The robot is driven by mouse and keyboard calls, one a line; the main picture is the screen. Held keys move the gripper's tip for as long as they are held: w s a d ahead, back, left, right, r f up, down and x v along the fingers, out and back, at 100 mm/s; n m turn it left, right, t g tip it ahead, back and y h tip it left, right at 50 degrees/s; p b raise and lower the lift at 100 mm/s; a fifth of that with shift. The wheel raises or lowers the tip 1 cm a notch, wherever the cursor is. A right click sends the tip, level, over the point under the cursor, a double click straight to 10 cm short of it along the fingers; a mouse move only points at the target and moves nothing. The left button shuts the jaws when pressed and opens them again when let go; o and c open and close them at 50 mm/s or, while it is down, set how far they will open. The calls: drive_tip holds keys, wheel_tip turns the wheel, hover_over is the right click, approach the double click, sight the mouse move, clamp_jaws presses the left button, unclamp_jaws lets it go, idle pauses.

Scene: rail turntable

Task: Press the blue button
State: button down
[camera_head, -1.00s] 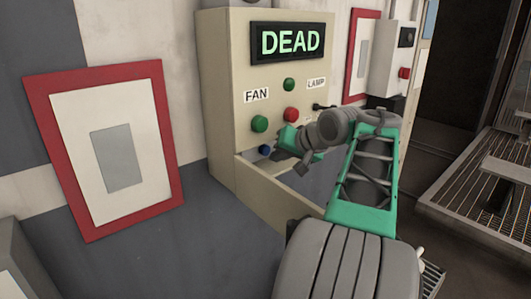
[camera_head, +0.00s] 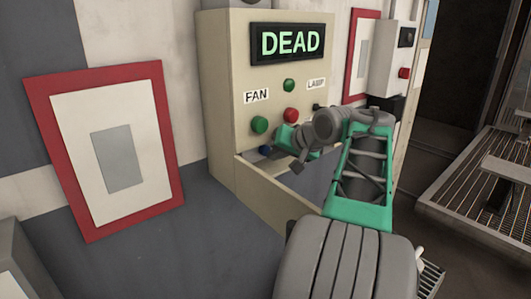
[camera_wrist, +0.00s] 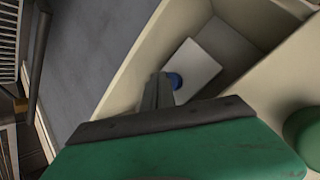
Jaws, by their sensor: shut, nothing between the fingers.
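The blue button (camera_head: 264,150) is low on the front of the beige control panel (camera_head: 222,110), below the larger green button. My gripper (camera_head: 275,149) is just right of it and partly in front of it. In the wrist view my shut, empty fingers (camera_wrist: 160,88) point at the blue button (camera_wrist: 176,80), which shows just beyond and beside their tips. I cannot tell whether the fingertips touch it.
A green button (camera_head: 259,124) marked FAN, a red button (camera_head: 291,115) and a small green button (camera_head: 289,85) are on the same panel. A display (camera_head: 288,43) reads DEAD. A beige ledge (camera_head: 275,196) juts out below the buttons.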

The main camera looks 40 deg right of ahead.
drive_tip(key=shift+w, duration=0.25)
drive_tip(key=shift+w+r, duration=0.1)
drive_tip(key=shift+r, duration=0.1)
idle(0.8)
drive_tip(key=shift+s+f, duration=0.15)
drive_tip(key=shift+s, duration=0.5)
drive_tip(key=shift+f, duration=0.1)
drive_tip(key=s+p, duration=0.1)
drive_tip(key=s, duration=0.4)
idle(0.8)
